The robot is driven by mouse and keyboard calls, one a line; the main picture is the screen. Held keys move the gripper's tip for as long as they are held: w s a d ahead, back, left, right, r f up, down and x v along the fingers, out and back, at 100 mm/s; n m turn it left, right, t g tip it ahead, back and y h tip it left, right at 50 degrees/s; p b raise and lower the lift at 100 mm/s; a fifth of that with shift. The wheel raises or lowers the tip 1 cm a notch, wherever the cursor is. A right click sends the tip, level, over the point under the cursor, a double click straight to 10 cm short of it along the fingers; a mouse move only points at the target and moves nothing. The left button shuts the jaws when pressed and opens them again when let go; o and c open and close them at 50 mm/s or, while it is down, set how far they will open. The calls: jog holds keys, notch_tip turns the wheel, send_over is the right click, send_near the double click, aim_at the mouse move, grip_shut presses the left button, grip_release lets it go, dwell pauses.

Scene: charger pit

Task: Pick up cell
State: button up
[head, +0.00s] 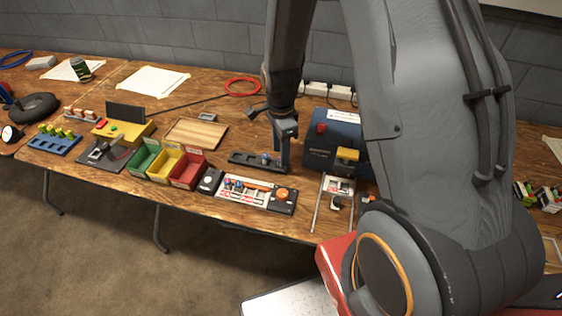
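My gripper (284,140) points down over the table at the right end of a dark slotted holder (243,158). A small blue piece, possibly a cell (266,157), sits in that holder just left of my gripper. The fingers are too small and edge-on to show whether they are open or touch anything. A blue rack (62,148) at the far left holds several yellow-green-topped pieces that look like cells (58,132).
Green (147,158), yellow (166,165) and red (187,173) bins stand left of the panel. A wooden tray (196,133) lies behind them. A dark blue box (320,146) stands close right of my gripper. My arm hides much of the right side.

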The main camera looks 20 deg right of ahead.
jog(key=shift+f+p, duration=0.35)
jog(key=shift+f, duration=1.25)
grip_shut()
jog(key=shift+r, duration=0.1)
